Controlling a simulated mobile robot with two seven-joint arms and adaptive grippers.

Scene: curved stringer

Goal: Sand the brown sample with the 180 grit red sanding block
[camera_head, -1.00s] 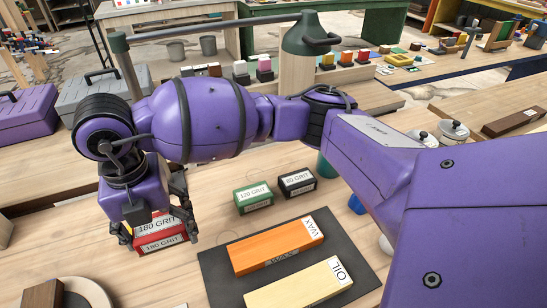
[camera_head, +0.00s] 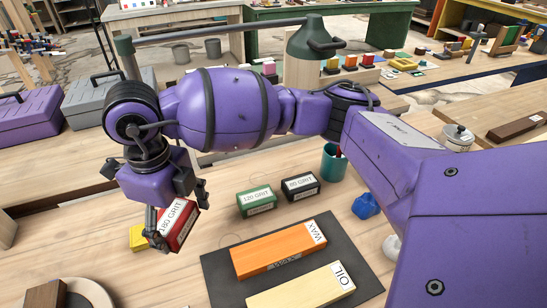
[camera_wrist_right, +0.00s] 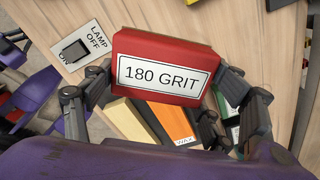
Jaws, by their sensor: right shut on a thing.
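The red 180 grit sanding block (camera_head: 180,222) is held tilted in my right gripper (camera_head: 173,218), above the table. The right wrist view shows the red block (camera_wrist_right: 165,62) with its "180 GRIT" label between the fingers (camera_wrist_right: 165,105). A dark brown piece (camera_head: 43,294) shows at the lower left on a round light disc (camera_head: 88,290), cut by the picture edge. Another dark brown board (camera_head: 518,125) lies far right. I cannot tell which is the brown sample. My left gripper is not in view.
Green 120 grit (camera_head: 256,201) and black 80 grit (camera_head: 300,187) blocks stand on the table. An orange WAX board (camera_head: 275,250) and a pale OIL board (camera_head: 305,290) lie on a dark mat (camera_head: 222,278). A yellow block (camera_head: 138,237) sits beside my gripper.

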